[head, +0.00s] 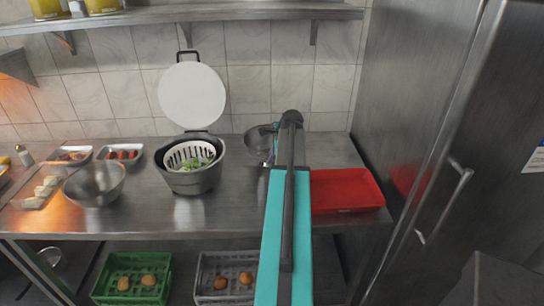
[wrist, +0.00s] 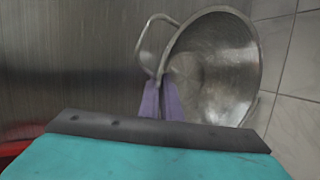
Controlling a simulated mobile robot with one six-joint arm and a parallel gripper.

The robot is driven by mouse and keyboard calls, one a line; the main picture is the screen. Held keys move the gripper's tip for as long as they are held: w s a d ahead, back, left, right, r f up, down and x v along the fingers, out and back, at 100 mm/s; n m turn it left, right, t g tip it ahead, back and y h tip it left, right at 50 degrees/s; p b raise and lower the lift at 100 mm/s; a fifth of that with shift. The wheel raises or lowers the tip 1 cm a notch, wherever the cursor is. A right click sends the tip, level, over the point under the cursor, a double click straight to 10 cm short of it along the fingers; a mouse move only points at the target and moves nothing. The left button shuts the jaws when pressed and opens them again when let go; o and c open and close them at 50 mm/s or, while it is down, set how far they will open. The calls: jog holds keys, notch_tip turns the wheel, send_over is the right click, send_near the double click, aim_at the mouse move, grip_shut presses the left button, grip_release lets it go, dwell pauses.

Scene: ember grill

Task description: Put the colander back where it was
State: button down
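The metal colander (wrist: 212,65) fills the upper right of the wrist view, its open side facing the camera and a wire loop handle (wrist: 143,45) at its left. The purple fingers of my gripper (wrist: 160,100) are close together at its rim by the handle, shut on it. In the head view, the colander (head: 261,140) shows tilted at the back of the steel counter (head: 225,208), left of my arm. I cannot tell whether the colander touches the counter.
A dark grey pot (head: 188,181) with a white basket of greens and a raised white lid (head: 191,95) stands left of the colander. A red tray (head: 345,190) lies right of my arm. A steel bowl (head: 94,184) stands farther left. A shelf (head: 180,14) hangs above; a tall steel cabinet (head: 430,100) bounds the right.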

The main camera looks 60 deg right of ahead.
dwell(0.3)
jog(key=c, duration=2.4)
grip_release()
jog(key=shift+f, duration=0.15)
jog(key=o, duration=0.4)
jog(key=shift+s+r, duration=0.1)
jog(key=shift+r, duration=0.15)
jog(key=shift+b+v, duration=1.45)
jog(key=shift+v, duration=4.45)
jog(key=shift+r, duration=0.1)
